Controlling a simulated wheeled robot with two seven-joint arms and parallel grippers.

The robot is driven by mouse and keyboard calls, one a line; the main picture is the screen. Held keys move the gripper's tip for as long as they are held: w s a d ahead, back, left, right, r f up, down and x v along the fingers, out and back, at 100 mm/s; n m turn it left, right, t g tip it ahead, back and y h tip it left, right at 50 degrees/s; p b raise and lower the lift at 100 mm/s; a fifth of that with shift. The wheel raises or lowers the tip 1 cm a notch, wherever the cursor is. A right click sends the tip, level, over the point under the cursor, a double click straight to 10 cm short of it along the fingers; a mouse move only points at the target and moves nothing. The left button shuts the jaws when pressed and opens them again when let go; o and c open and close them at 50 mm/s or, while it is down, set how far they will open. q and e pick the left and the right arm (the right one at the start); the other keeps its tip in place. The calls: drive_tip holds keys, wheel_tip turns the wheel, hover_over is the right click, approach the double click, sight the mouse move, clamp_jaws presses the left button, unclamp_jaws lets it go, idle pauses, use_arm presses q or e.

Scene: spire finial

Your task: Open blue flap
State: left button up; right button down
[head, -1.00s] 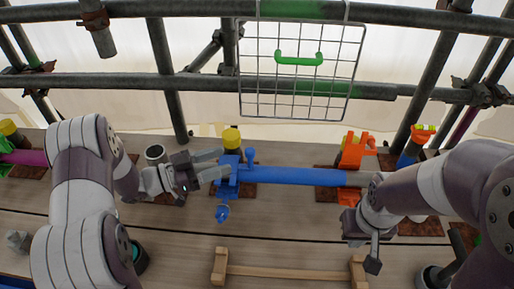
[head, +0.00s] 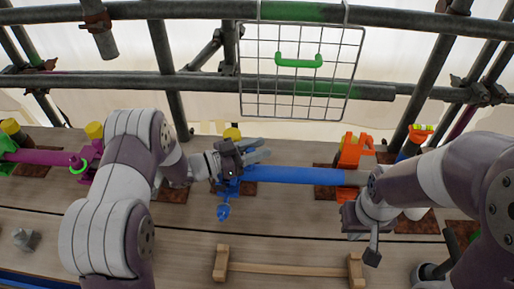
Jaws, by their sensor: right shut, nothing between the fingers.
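A blue clamp (head: 228,189) sits at the left end of a blue tube (head: 300,175) lying across the wooden deck. A blue bolt with a round end (head: 223,211) sticks out from its near side. My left gripper (head: 266,151) is over the clamp, its two fingers apart and pointing right above the tube's left end. It hides most of the clamp's top, including the upright blue part, so the flap's position and any contact cannot be told. My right gripper (head: 373,256) is shut and empty, pointing down in front of the tube's right end.
An orange clamp (head: 355,150) stands at the tube's right end. A wooden rack (head: 288,269) lies in front. A magenta tube (head: 45,157) is at left.

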use_arm(q)
clamp_jaws()
drive_tip(key=shift+w+r+n+p, duration=0.4)
drive_tip(key=shift+n+p, duration=0.1)
drive_tip(key=shift+p, duration=0.25)
drive_tip(key=shift+w+r+n+g+y+p, duration=0.15)
drive_tip(key=shift+w+n+g+y+p, duration=0.3)
drive_tip(key=shift+p, duration=0.3)
drive_tip(key=shift+w+f+n+g+y+p, duration=0.2)
drive_tip(key=shift+w+n+g+y+p, duration=0.5)
drive_tip(key=shift+w+n+p, duration=0.9)
drive_tip(key=shift+s+n, duration=0.2)
drive_tip(key=shift+n, duration=0.05)
